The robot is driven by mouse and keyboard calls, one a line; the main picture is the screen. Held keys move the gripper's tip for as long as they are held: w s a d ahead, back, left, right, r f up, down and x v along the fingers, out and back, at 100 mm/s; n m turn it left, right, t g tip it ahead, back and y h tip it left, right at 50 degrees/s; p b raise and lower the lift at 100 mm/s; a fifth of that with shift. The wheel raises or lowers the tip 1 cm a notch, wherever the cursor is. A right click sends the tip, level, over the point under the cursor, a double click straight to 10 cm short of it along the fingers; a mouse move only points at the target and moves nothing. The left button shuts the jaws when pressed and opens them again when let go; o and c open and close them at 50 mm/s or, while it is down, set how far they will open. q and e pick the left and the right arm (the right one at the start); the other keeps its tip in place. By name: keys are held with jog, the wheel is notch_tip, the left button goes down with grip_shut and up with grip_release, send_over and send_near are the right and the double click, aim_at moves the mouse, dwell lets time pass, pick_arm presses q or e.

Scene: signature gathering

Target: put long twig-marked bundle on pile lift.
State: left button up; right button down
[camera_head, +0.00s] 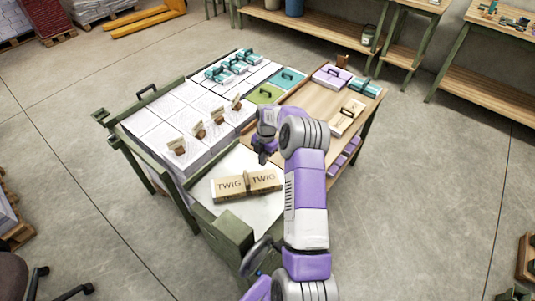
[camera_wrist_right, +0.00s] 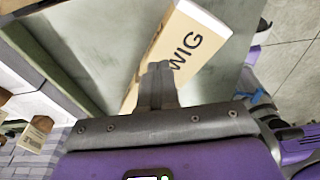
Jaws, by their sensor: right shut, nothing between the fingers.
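The long twig-marked bundle (camera_head: 230,188) is a tan and cream box with a dark band at its middle and "TWIG" written twice. It lies flat on the pale top of what looks like the pile lift (camera_head: 262,220), at the table's near end. In the right wrist view the bundle (camera_wrist_right: 178,52) runs diagonally behind the fingertips. My right gripper (camera_head: 262,158) is shut and empty, above and just behind the bundle. Its closed fingers (camera_wrist_right: 160,70) overlap the bundle's picture; I cannot tell whether they touch. My left gripper is not in view.
White stacks (camera_head: 170,112) with small card stands fill the table's left side. Teal boxes (camera_head: 235,65) sit at the back. A wooden side table (camera_head: 310,98) carries lilac, teal and cream (camera_head: 348,118) handled boxes. A green box-shaped housing (camera_head: 228,240) stands at the front.

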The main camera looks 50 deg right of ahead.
jog(key=shift+w+d, duration=0.1)
jog(key=shift+d, duration=1.5)
